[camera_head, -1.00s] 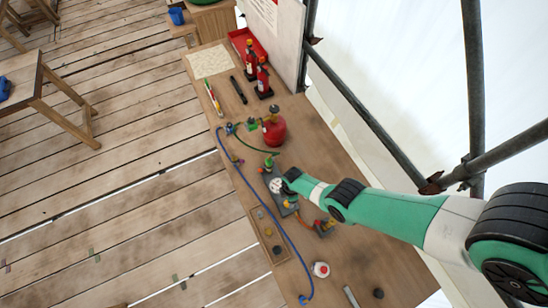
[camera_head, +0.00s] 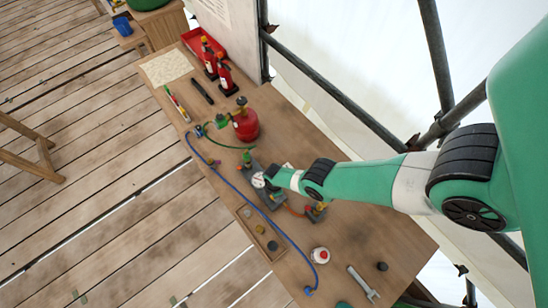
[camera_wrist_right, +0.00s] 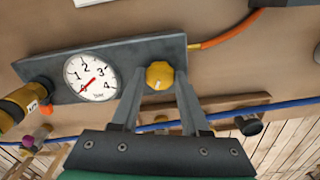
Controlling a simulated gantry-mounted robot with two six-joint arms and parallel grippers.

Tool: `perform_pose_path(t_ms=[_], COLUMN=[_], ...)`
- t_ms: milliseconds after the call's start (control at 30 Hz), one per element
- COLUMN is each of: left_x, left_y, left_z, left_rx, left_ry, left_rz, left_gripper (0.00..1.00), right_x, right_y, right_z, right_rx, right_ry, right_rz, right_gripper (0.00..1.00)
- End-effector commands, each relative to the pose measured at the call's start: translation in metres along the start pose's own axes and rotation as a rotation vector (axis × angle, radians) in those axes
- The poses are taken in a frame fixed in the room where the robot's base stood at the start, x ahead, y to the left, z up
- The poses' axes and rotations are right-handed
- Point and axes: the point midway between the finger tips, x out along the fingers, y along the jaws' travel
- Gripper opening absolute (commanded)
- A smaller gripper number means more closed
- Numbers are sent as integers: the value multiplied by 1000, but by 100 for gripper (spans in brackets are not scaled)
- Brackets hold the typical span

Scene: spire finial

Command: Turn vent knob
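The yellow vent knob (camera_wrist_right: 160,75) sits on a dark grey block (camera_wrist_right: 130,52) beside a round white gauge (camera_wrist_right: 92,77), whose red needle points near 0. My right gripper (camera_wrist_right: 161,85) has one finger on each side of the knob, close to it. Whether the fingers touch the knob is unclear. In the head view the right gripper (camera_head: 269,178) is at the gauge (camera_head: 258,181) on the workbench and hides the knob. My left gripper is not in view.
A blue hose (camera_head: 240,192) runs along the workbench (camera_head: 370,235). A red tank (camera_head: 245,125) and extinguishers (camera_head: 222,74) stand further back. A white-and-red round item (camera_head: 320,255) and a wrench (camera_head: 362,284) lie nearer. An orange hose (camera_wrist_right: 232,35) leaves the block.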

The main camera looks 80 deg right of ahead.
Motion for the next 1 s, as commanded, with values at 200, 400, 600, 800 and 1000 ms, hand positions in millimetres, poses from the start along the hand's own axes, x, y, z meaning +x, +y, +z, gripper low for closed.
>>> perform_pose_path(t_ms=[200, 400, 600, 800, 1000], left_x=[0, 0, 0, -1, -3], left_y=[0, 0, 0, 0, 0], left_z=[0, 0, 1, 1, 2], left_rx=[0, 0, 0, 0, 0], left_ry=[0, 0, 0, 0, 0], left_rz=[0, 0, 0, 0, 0], left_gripper=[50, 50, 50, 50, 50], right_x=[0, 0, 1, 1, 1], right_y=[0, 0, -1, -1, -1], right_z=[0, 0, 0, 0, 0], right_rx=[0, 2, 35, 130, 288], right_ry=[0, 0, 0, 0, 0], right_rz=[0, 0, -1, -1, 0], right_gripper=[3, 0, 0, 0, 0])
